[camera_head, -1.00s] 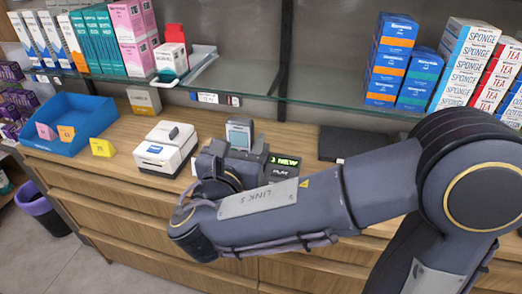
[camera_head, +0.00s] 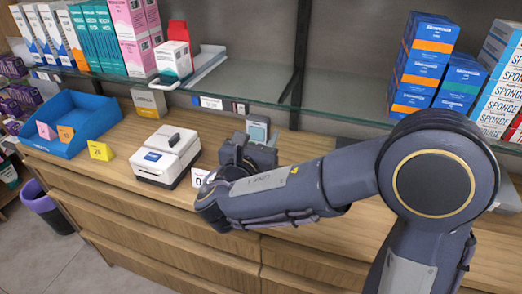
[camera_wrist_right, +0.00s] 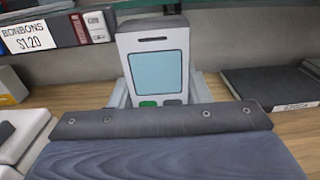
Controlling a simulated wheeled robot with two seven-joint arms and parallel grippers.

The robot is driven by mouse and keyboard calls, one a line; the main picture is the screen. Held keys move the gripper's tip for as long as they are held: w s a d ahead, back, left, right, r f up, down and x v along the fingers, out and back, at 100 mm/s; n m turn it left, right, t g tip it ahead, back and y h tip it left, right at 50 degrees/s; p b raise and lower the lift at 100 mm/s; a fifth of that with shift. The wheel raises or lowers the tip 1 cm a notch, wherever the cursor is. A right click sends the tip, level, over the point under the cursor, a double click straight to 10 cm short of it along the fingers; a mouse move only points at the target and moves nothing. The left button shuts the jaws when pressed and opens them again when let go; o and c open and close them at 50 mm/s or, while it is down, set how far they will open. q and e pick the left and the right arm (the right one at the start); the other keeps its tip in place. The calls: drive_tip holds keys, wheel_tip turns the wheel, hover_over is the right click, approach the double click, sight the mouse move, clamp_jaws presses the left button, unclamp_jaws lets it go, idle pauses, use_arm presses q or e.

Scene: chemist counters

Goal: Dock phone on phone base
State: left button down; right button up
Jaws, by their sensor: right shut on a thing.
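The phone (camera_wrist_right: 156,66) is a light grey upright slab with a pale blue screen, a dark slot above it and green and grey buttons. It fills the middle of the right wrist view. In the head view its top (camera_head: 257,129) shows just beyond my right gripper (camera_head: 254,145). My right gripper (camera_wrist_right: 158,92) is shut on the phone, with fingers on both sides of its lower part. The phone's lower end is hidden behind my gripper. I cannot make out a phone base; that part of the counter is hidden. My left gripper is not in view.
A white device with a dark top (camera_head: 168,157) stands left of my gripper, near a small white card (camera_head: 200,177). A blue tray (camera_head: 75,125) and yellow tag (camera_head: 100,150) lie farther left. A black flat box (camera_wrist_right: 272,88) is at right. A glass shelf (camera_head: 290,104) overhangs the back.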

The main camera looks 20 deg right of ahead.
drive_tip(key=shift+w+d+f, duration=0.15)
drive_tip(key=shift+w+f, duration=0.35)
drive_tip(key=shift+f, duration=0.05)
drive_tip(key=f, duration=0.3)
drive_tip(key=shift+w+d+f+b, duration=0.1)
drive_tip(key=shift+w+f+b, duration=0.2)
drive_tip(key=shift+f, duration=0.1)
drive_tip(key=shift+c, duration=0.4)
drive_tip(key=o, duration=1.2)
drive_tip(key=v, duration=1.2)
drive_tip(key=shift+b, duration=0.4)
